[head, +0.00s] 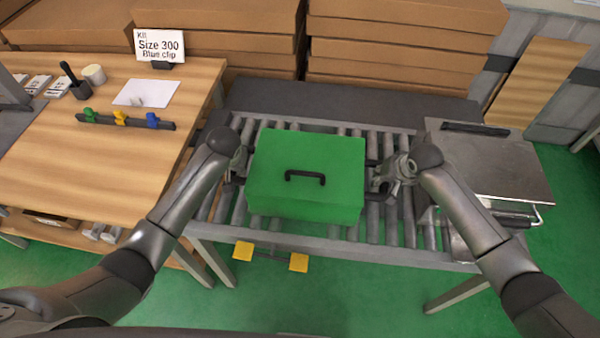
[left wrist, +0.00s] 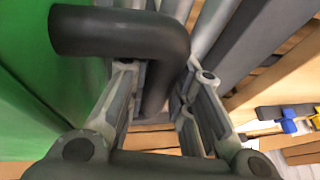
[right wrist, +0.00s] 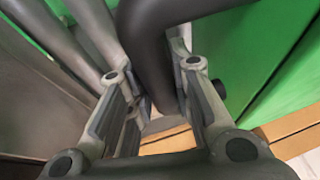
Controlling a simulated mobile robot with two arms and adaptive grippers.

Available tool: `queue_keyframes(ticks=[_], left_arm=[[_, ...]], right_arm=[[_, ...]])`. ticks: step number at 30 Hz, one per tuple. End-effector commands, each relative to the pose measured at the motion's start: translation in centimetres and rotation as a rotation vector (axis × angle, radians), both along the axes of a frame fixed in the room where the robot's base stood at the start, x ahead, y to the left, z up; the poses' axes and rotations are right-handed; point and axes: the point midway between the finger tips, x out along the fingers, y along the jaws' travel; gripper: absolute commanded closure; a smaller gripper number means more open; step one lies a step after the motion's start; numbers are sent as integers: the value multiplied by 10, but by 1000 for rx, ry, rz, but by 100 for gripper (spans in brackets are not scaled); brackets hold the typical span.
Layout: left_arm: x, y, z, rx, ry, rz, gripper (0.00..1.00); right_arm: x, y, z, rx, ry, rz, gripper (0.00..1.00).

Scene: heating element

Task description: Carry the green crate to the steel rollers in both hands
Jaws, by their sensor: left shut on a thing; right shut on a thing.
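My left gripper (head: 238,165) is shut on the black side handle (left wrist: 120,32) at the crate's left. My right gripper (head: 384,182) is shut on the black side handle (right wrist: 150,40) at its right. The crate's green wall also shows in the left wrist view (left wrist: 25,60) and the right wrist view (right wrist: 250,50).
A wooden table (head: 120,170) with colored clips (head: 121,119), a sign (head: 160,45) and a white sheet (head: 146,93) stands at left. A grey metal case (head: 490,165) is right of the rollers. Cardboard boxes (head: 400,70) are stacked behind. Yellow pedals (head: 298,262) are below.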

Motion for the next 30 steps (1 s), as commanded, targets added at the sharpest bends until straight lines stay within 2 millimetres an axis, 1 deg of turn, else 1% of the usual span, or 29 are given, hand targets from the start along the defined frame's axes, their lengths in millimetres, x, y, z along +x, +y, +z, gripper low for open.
queue_keyframes(ticks=[1, 5, 6, 14, 17, 20, 23, 30], left_arm=[[0, 1, 0, 1, 0, 2, 75], [0, 1, 0, 1, 0, 0, 59], [0, 1, 0, 1, 0, 0, 58], [0, 0, 0, 0, 0, 0, 58], [-1, -1, 3, 0, -1, 0, 58], [-4, -2, 11, -1, -2, -1, 58], [-10, -4, 24, -1, -3, -1, 58], [-28, -12, 67, 0, -5, -1, 58]], right_arm=[[0, -1, 0, -1, -1, -2, 76], [0, -1, 0, -2, 0, -1, 59], [0, -1, 0, -1, 0, 0, 58], [0, 0, 0, 0, 0, 0, 58], [0, 0, 0, 0, 0, 0, 58], [0, 0, 0, 0, 0, 0, 58], [0, 0, 0, 0, 0, 0, 58], [0, 0, 0, 0, 0, 0, 58]])
